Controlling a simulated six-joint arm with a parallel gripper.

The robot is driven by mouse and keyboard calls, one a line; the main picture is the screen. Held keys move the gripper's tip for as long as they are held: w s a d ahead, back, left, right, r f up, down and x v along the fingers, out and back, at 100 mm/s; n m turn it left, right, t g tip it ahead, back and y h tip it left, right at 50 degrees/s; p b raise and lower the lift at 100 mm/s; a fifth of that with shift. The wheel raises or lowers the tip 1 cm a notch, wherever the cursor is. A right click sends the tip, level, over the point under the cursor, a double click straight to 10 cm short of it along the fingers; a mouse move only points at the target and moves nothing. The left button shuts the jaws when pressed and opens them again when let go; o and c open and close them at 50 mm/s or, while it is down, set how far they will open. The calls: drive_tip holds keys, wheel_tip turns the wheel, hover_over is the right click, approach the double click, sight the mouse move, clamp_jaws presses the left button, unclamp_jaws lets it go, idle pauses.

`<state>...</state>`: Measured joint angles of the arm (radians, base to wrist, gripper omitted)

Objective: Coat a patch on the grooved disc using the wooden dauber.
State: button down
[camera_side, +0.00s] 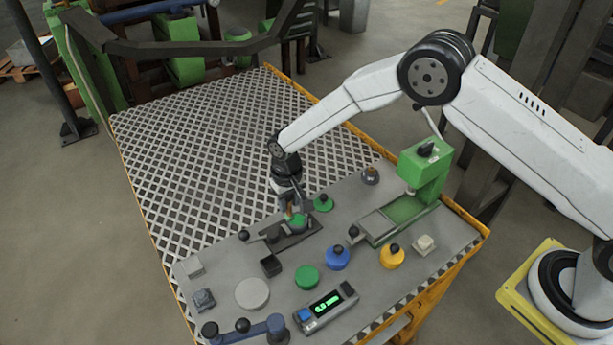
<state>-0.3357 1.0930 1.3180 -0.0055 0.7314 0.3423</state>
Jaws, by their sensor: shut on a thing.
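My gripper (291,207) points down over a dark fixture plate (276,242) on the grey worktop. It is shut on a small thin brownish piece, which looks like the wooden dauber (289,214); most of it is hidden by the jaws. Right below it a green round part (299,222) sits at the plate's right end. I cannot tell whether the dauber touches it. A plain light-grey disc (252,293) lies flat at the front left. A green disc (307,277) lies nearer the middle. Grooves are too small to make out, so I cannot tell which is the grooved disc.
A green press (425,172) stands at the right. Blue (337,258), yellow (391,256) and green (323,203) knobbed pieces stand around the worktop. A device with a lit green display (326,303) and a blue lever tool (245,331) lie in front. The lattice-patterned deck (215,150) behind is clear.

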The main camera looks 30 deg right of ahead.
drive_tip(key=shift+r, duration=4)
drive_tip(key=shift+s, duration=0.1)
